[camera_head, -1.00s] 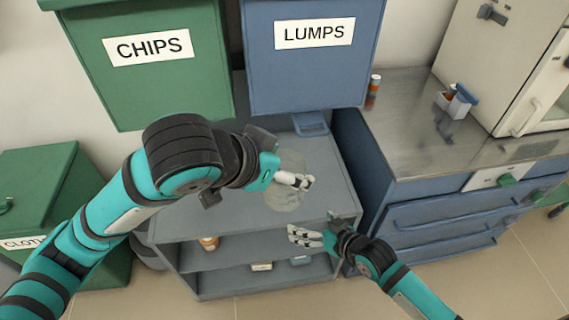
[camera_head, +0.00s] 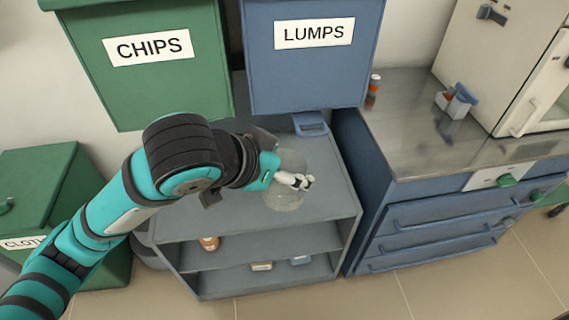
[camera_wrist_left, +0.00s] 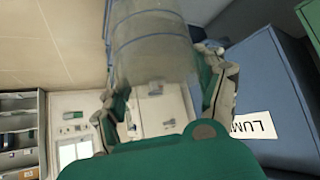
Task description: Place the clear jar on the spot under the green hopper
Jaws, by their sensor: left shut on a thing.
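The clear jar (camera_head: 285,198) is at the right part of the grey shelf unit's top, in front of the blue hopper; whether it touches the top I cannot tell. My left gripper (camera_head: 296,181) is shut on it. In the left wrist view the jar (camera_wrist_left: 152,45) stands between the two fingers of my left gripper (camera_wrist_left: 160,95). The green hopper (camera_head: 150,85), labelled CHIPS, hangs at the back left. The spot under it is hidden behind my left arm. My right gripper is not in view.
The blue hopper (camera_head: 310,75), labelled LUMPS, hangs right of the green one. The grey shelf unit (camera_head: 325,200) holds small items on lower shelves. A blue cabinet (camera_head: 420,215) with a metal top adjoins it on the right. A green bin (camera_head: 45,185) stands at the left.

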